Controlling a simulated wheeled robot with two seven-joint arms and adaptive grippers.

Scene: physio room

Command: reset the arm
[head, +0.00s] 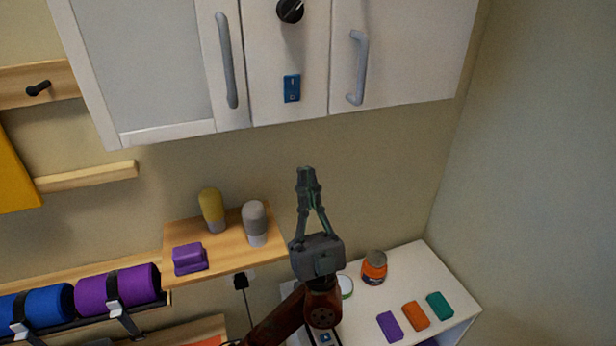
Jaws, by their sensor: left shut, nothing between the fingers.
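My left gripper (306,174) points upward in the middle of the head view, with its fingertips together and nothing between them. Its reddish-brown arm (278,322) comes in from the bottom. The gripper is in front of the wall, below the white wall cabinet and to the right of the small wooden shelf. My right gripper does not show.
The white cabinet (175,60) hangs above, with handles, a black knob (290,10) and a blue switch (292,88). The wooden shelf (228,262) holds two bottle-like things and a purple block (189,259). A white counter (440,282) carries a jar (374,267) and coloured blocks.

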